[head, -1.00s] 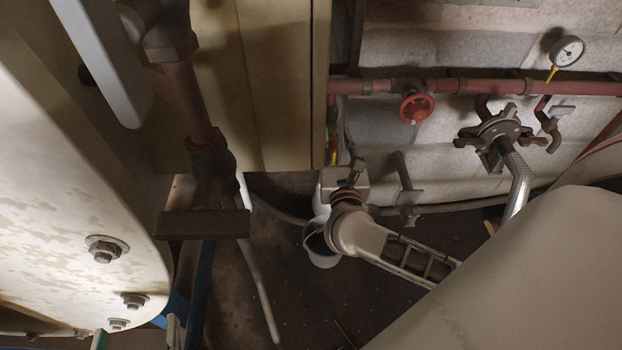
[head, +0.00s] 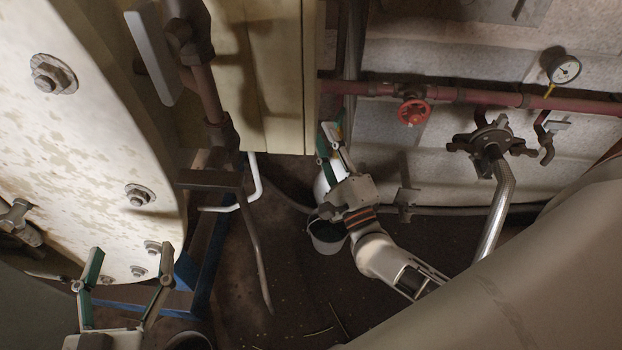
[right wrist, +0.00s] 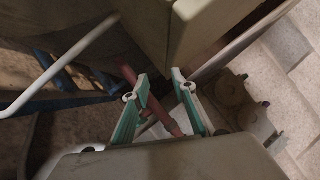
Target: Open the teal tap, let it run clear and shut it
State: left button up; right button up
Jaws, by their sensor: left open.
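I cannot make out a teal tap in either view; the clear teal surfaces are my finger pads. My left gripper (head: 122,280) is open and empty at the lower left of the head view, in front of the pale bolted panel. My right gripper (head: 332,136) is at the centre, its fingers pointing up beside the lower edge of the cream cabinet. In the right wrist view its two fingers (right wrist: 161,82) stand apart. A reddish bar (right wrist: 165,113) shows between them; contact cannot be told. A small dark fitting (head: 17,218) sits at the far left edge.
A grey bucket (head: 328,240) stands on the dark floor below my right gripper. A red pipe (head: 465,95) with a red handwheel (head: 413,111) and a gauge (head: 564,69) runs along the back wall. The cream cabinet (head: 265,80) and pale panel (head: 95,150) close in the left side.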

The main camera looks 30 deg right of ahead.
pick_arm(q)
notch_tip(320, 180, up, 7)
jog(key=w+t+p, duration=0.1)
jog(key=p, duration=0.2)
jog(key=shift+w+r, duration=0.2)
pick_arm(e)
jog(key=s+a+f+n+g+y, duration=0.2)
jog(key=a+n+y, duration=0.4)
jog(key=n, duration=0.7)
jog(key=s+a+f, duration=0.1)
jog(key=s, duration=0.1)
jog(key=shift+s+a+f+n+g, duration=0.3)
jog(key=shift+s, duration=0.05)
